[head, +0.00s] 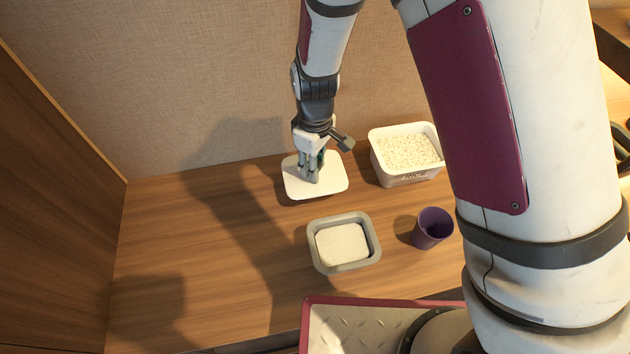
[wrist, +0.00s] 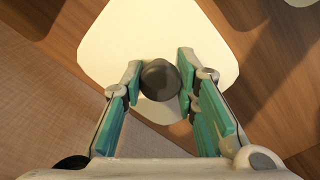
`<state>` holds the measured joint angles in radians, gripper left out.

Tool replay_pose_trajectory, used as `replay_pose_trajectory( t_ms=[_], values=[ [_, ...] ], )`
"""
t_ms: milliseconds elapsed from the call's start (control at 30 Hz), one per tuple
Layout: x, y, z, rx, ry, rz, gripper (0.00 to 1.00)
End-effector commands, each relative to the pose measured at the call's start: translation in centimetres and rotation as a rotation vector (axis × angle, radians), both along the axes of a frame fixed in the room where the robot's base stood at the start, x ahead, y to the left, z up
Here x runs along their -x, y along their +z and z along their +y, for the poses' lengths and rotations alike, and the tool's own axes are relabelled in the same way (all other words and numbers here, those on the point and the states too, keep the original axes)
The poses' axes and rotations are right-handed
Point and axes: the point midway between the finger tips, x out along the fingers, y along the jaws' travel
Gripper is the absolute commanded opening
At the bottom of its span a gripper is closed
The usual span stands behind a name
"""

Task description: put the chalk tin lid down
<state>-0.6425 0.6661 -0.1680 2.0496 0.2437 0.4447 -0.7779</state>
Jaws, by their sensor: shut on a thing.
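The chalk tin lid (head: 333,180) is a white rounded square with a dark round knob (wrist: 160,77). It is at the back of the wooden counter in the head view, and fills the upper middle of the wrist view (wrist: 125,35). My gripper (head: 313,177) comes down from above, with its green-padded fingers on either side of the knob, shut on it. The lid looks about level, at or just over the counter; I cannot tell whether it touches. The fingers hide the knob in the head view.
A grey tub (head: 316,259) with white contents stands in front of the lid. A white rice container (head: 404,177) is at its right. A purple cup (head: 432,229) stands front right. The counter's left side (head: 170,240) is clear. A wall (head: 150,80) rises behind.

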Motion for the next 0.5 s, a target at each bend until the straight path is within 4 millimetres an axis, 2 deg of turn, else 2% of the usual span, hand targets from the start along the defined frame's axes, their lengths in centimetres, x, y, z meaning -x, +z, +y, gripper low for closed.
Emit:
replay_pose_trajectory(
  t_ms=[33,267,400,500],
  values=[
    [0.0,-1.2,-0.1,0.002,0.000,0.001,0.00],
    [0.0,-3.2,0.0,0.000,-0.001,-0.001,0.00],
    [0.0,-5.2,-0.1,0.000,-0.001,0.001,0.00],
    [0.0,-5.8,0.0,0.000,-0.001,-0.001,0.00]
  ],
)
